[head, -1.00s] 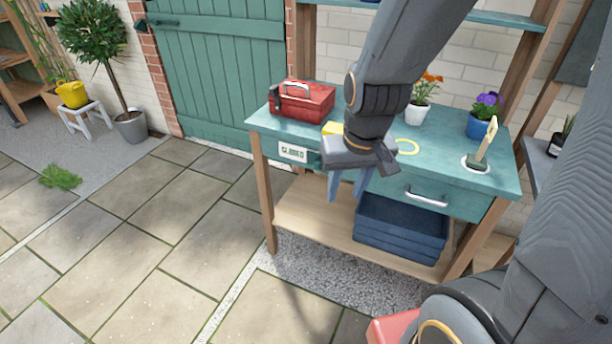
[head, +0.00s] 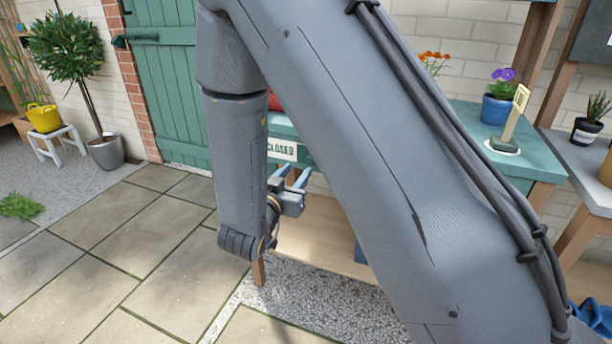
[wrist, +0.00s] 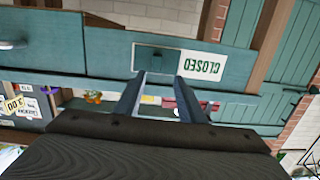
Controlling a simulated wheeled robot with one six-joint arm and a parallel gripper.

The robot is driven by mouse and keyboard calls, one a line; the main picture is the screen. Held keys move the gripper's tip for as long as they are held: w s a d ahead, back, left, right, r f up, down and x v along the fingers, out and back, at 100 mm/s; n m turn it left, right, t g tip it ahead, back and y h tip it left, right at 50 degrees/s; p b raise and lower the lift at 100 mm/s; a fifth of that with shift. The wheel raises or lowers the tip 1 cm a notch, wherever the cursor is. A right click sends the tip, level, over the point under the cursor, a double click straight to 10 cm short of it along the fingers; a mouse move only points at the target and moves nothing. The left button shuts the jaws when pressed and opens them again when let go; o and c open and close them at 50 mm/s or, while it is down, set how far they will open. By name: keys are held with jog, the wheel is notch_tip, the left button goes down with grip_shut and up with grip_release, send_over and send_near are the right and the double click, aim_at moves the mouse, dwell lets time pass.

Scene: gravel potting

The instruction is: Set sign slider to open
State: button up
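The sign slider's white plate (head: 281,149) on the front of the teal potting bench reads CLOSED in green letters. It also shows in the wrist view (wrist: 201,66), where its letters appear upside down. Beside the plate in the wrist view is a darker teal panel (wrist: 157,59) with a small knob-like mark. My gripper (head: 291,178) is in front of the bench, just below the sign in the head view. In the wrist view my gripper (wrist: 156,82) shows two blue fingers apart with nothing between them. Whether the fingertips touch the slider I cannot tell.
My arm hides much of the bench in the head view. Paving left of the bench is clear.

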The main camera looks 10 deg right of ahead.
aim_at(309, 158)
jog(key=shift+h, duration=0.5)
jog(key=x, duration=0.7)
jog(key=shift+d+b, duration=0.25)
jog(key=shift+b, duration=0.1)
grip_shut()
